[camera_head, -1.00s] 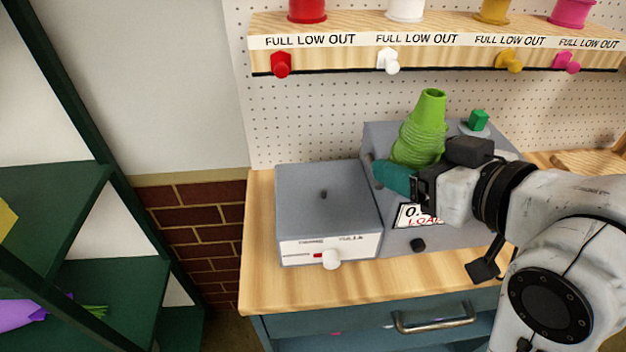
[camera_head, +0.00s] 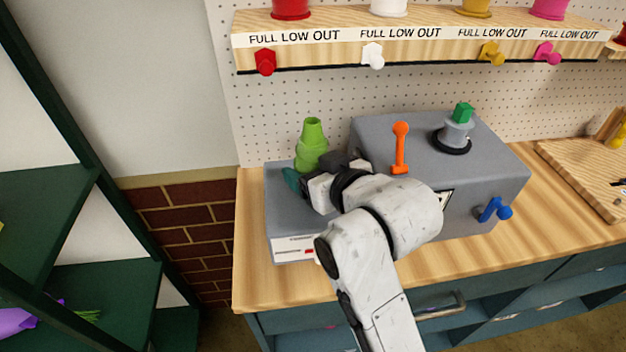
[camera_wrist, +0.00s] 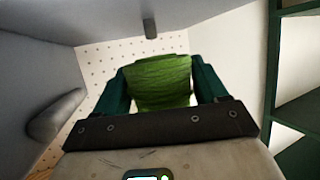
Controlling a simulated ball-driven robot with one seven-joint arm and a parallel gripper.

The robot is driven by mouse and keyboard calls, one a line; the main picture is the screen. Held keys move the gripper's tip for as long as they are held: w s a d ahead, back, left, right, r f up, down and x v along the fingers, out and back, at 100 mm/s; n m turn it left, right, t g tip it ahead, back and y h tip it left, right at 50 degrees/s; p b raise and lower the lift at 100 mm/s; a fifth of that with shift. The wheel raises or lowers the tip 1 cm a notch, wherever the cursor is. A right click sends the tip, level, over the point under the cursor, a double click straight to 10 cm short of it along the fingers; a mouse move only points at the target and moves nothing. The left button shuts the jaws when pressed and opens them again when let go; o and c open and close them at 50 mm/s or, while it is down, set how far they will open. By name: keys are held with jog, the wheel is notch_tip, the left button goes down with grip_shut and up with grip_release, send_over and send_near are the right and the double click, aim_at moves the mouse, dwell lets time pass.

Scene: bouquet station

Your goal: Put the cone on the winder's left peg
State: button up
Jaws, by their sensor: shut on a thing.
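A lime-green cone (camera_head: 312,146) stands roughly upright in my gripper (camera_head: 303,178), above the low left part of the grey winder (camera_head: 280,222). In the wrist view the cone (camera_wrist: 160,82) sits between the two dark teal fingers, which are shut on it. A short grey peg (camera_wrist: 150,28) shows in the wrist view beyond the cone and apart from it in the picture. In the head view the peg is not visible, and my gripper and arm cover much of the low part's top. The gap between the cone's base and the winder is hidden.
The winder's taller right part carries an orange lever (camera_head: 400,148), a grey post with a green top (camera_head: 457,130) and a blue knob (camera_head: 495,210). A wooden spool shelf (camera_head: 430,45) hangs behind on the pegboard. A dark green rack (camera_head: 95,270) stands left.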

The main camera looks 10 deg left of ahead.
jog(key=shift+f, duration=1.5)
jog(key=shift+f, duration=0.1)
jog(key=o, duration=0.8)
jog(key=shift+o, duration=0.2)
jog(key=shift+s+d, duration=0.15)
jog(key=v, duration=1.1)
jog(key=shift+s+d+r, duration=0.15)
jog(key=shift+s+r, duration=0.1)
